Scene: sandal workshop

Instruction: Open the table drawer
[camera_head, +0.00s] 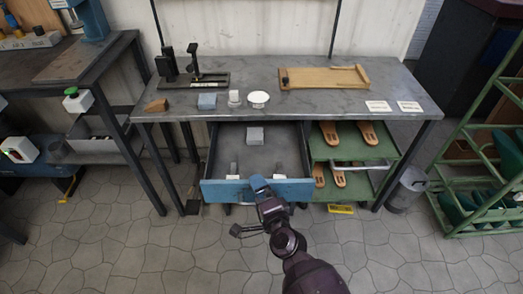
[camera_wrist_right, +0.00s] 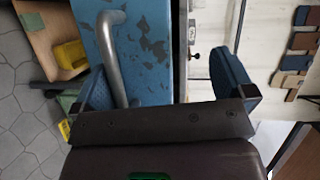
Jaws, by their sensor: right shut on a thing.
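The table drawer (camera_head: 225,192) has a worn blue front and stands pulled out from under the grey worktable (camera_head: 330,100). Its grey inside shows, with a grey block (camera_head: 255,136) at the back and two small items with pale labels near the front. My right gripper (camera_head: 262,186) is at the middle of the drawer front, shut on the drawer handle. In the right wrist view the grey bar handle (camera_wrist_right: 113,55) runs down the blue front beside one blue finger; the exact contact is partly hidden. My left gripper is not in view.
Green shelves (camera_head: 350,150) with wooden sandal soles stand right of the drawer. A grey bin (camera_head: 408,188) and a green rack (camera_head: 480,150) are further right. A second bench (camera_head: 70,60) stands left. The tiled floor in front is clear.

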